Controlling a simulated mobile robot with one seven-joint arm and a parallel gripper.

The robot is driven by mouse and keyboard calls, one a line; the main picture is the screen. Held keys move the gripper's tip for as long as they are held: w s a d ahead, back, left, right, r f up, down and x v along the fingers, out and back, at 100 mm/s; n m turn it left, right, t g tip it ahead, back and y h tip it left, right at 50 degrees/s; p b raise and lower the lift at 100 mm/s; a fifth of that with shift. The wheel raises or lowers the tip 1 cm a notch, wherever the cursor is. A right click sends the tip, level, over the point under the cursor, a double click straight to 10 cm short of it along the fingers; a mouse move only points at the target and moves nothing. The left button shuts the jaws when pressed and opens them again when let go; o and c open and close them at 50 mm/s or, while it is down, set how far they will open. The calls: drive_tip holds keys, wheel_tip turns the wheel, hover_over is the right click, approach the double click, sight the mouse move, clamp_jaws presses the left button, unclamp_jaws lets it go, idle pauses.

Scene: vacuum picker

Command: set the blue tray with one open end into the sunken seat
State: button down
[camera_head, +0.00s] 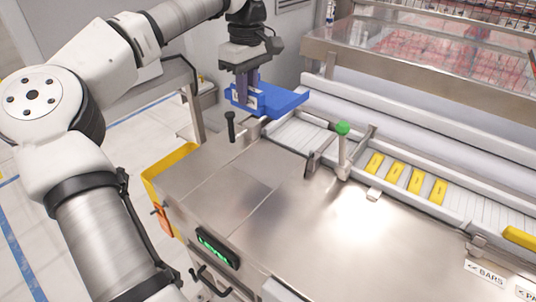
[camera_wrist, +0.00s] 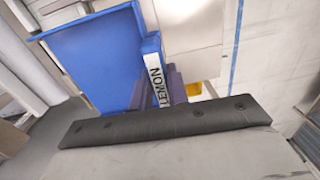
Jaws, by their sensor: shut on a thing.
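The blue tray (camera_head: 282,101) hangs in my gripper (camera_head: 246,92) above the far left part of the steel worktop, near the conveyor's left end. My gripper is shut on the tray's labelled end, and the tray looks roughly level. In the wrist view the blue tray (camera_wrist: 95,55) extends up and left from the purple-grey fingers, with a white label reading LEMON beside them. The sunken seat cannot be made out for certain; a darker rectangular patch (camera_head: 236,188) shows in the worktop below the tray.
A black-knobbed post (camera_head: 231,126) and a green-knobbed lever (camera_head: 342,130) stand up from the worktop. Yellow bars (camera_head: 395,172) lie on the white slatted conveyor (camera_head: 298,134) behind. The worktop's middle (camera_head: 330,235) is clear. A green-lit display (camera_head: 213,248) is on the front.

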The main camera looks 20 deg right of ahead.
drive_tip(key=shift+f, duration=0.1)
drive_tip(key=shift+h, duration=0.3)
drive_tip(key=shift+d+f+b, duration=0.2)
drive_tip(key=shift+f+b, duration=0.6)
drive_tip(key=shift+f, duration=3.6)
drive_tip(key=shift+d+f+b, duration=0.2)
drive_tip(key=shift+f+b, duration=0.55)
drive_tip(key=shift+f, duration=3.6)
drive_tip(key=shift+f, duration=0.2)
drive_tip(key=shift+f+b, duration=0.45)
drive_tip(key=shift+f, duration=0.05)
drive_tip(key=shift+f+b, duration=0.5)
drive_tip(key=shift+f, duration=0.3)
drive_tip(key=c, duration=1.3)
unclamp_jaws()
